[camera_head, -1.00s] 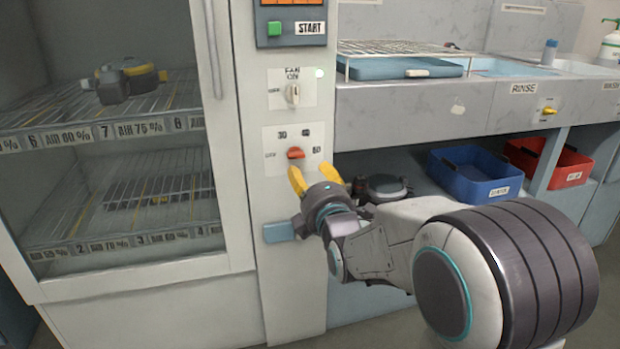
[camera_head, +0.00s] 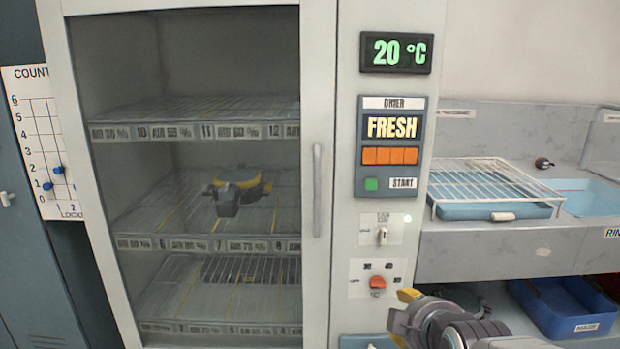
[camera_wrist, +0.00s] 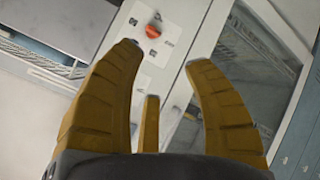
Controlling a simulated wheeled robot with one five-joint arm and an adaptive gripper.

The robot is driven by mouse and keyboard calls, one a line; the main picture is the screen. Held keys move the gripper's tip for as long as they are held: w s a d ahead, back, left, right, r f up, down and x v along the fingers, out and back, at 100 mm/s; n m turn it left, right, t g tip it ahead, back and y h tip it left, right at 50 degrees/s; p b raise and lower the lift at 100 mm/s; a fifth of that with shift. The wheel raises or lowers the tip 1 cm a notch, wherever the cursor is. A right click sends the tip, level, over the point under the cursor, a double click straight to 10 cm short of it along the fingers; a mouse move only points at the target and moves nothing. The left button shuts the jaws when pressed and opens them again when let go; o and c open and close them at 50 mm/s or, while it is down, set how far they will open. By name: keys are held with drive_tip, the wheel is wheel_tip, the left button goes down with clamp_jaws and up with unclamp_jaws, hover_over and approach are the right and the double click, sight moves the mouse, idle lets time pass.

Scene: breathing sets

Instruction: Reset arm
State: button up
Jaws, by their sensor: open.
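My gripper (camera_head: 402,318) is low in the head view, just right of the dryer's orange timer knob (camera_head: 377,282). In the wrist view my gripper (camera_wrist: 160,58) has its yellow fingers spread apart, with nothing between them. The orange knob also shows in the wrist view (camera_wrist: 153,31), beyond the fingertips and apart from them. The dryer cabinet (camera_head: 326,120) has its glass door closed. A yellow and dark grey breathing set part (camera_head: 240,187) lies on its middle shelf. The panel reads 20 °C and FRESH.
A fan switch (camera_head: 381,235) and green start button (camera_head: 371,184) sit above the knob. Right of the dryer are a wire rack over a blue tray (camera_head: 500,211), a sink (camera_head: 592,196) and a blue bin (camera_head: 566,308) below. A peg counter board (camera_head: 40,130) is at left.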

drive_tip(key=s+r+m+g+p, duration=0.3)
drive_tip(key=s+r+m+p, duration=0.1)
drive_tip(key=s+r+p, duration=0.3)
drive_tip(key=s+r+m+g+p, duration=0.4)
drive_tip(key=s+r+p, duration=0.4)
drive_tip(key=s+p, duration=0.4)
drive_tip(key=shift+s+r+m+g+p, duration=0.15)
drive_tip(key=shift+s+m+g+p, duration=0.15)
drive_tip(key=shift+s+m, duration=0.6)
drive_tip(key=shift+s, duration=0.15)
